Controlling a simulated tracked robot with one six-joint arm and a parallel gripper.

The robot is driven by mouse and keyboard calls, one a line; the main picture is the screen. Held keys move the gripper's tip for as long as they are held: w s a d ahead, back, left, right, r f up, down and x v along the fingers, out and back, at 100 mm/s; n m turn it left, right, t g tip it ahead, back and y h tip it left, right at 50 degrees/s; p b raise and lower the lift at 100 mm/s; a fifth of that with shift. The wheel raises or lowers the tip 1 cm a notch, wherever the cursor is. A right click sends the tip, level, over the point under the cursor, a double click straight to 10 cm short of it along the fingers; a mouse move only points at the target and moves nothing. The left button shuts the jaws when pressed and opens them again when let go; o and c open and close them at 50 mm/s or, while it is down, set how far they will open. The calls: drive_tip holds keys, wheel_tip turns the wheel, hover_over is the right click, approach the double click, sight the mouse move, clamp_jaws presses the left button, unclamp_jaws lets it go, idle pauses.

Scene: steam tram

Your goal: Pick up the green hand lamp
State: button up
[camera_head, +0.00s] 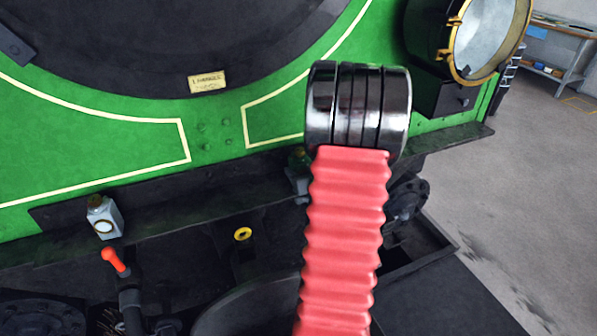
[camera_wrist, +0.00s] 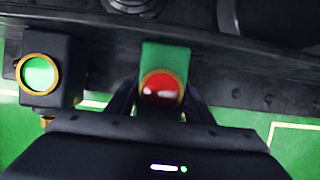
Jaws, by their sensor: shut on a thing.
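The green hand lamp (camera_wrist: 166,55) has a green body and a round red lens in a brass ring. It is in the middle of the wrist view, between the dark fingers of my gripper (camera_wrist: 160,98), which is shut on it. The lower part of the lamp is hidden by the gripper's body. In the head view my red and chrome arm covers most of this spot, and I cannot make out the lamp clearly there.
A black lamp with a green lens (camera_wrist: 40,73) stands close beside it in the wrist view. In the head view, a grey lamp (camera_head: 103,217) stands left on the dark ledge (camera_head: 160,213), a large brass-rimmed headlamp (camera_head: 485,40) is at upper right, and open floor (camera_head: 520,210) lies to the right.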

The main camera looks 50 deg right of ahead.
sight(301, 149)
drive_tip(key=c, duration=0.5)
drive_tip(key=shift+r, duration=0.1)
drive_tip(key=shift+r, duration=4.95)
drive_tip(key=shift+s, duration=0.2)
